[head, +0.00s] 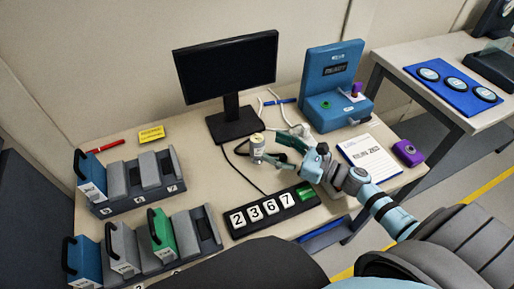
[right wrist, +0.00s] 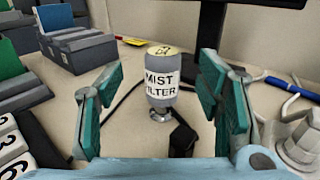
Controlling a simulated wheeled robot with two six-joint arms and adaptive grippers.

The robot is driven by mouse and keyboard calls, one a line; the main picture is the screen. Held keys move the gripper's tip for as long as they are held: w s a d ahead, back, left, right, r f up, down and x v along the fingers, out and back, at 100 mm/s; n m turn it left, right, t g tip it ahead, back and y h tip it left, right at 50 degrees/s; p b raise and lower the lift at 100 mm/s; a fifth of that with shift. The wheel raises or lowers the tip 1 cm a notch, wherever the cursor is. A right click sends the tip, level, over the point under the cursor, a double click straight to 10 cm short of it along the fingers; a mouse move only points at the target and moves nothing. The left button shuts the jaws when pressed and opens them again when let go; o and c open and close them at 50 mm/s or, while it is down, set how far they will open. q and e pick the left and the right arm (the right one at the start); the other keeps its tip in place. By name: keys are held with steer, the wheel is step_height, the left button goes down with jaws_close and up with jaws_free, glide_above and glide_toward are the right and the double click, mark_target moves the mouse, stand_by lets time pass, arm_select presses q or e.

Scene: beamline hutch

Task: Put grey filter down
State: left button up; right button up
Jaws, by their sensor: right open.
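The grey filter (head: 257,147) is a small grey cylinder with a yellowish top, upright over the desk in front of the monitor. In the right wrist view the filter (right wrist: 161,88) carries a white label reading "MIST FILTER" and has a metal fitting at its lower end. My right gripper (head: 279,152) is open just to the right of the filter in the head view. In the right wrist view its green-padded fingers stand on either side of the filter, with gaps on both sides. My left gripper is not in view.
A monitor (head: 225,68) stands behind, with a blue instrument (head: 333,75) to its right. Slotted racks (head: 135,203) with coloured modules fill the left. A clipboard sheet (head: 370,155) lies right. Cables run near the filter.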

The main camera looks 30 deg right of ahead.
mark_target(260, 139)
steer(key=x, duration=0.1)
steer(key=p+x, duration=0.1)
steer(key=x, duration=0.3)
steer(key=shift+w+r, duration=0.3)
steer(key=shift+w+a+f, duration=0.15)
steer(key=shift+w+a, duration=0.1)
steer(key=shift+w, duration=0.05)
steer(key=c, duration=1.4)
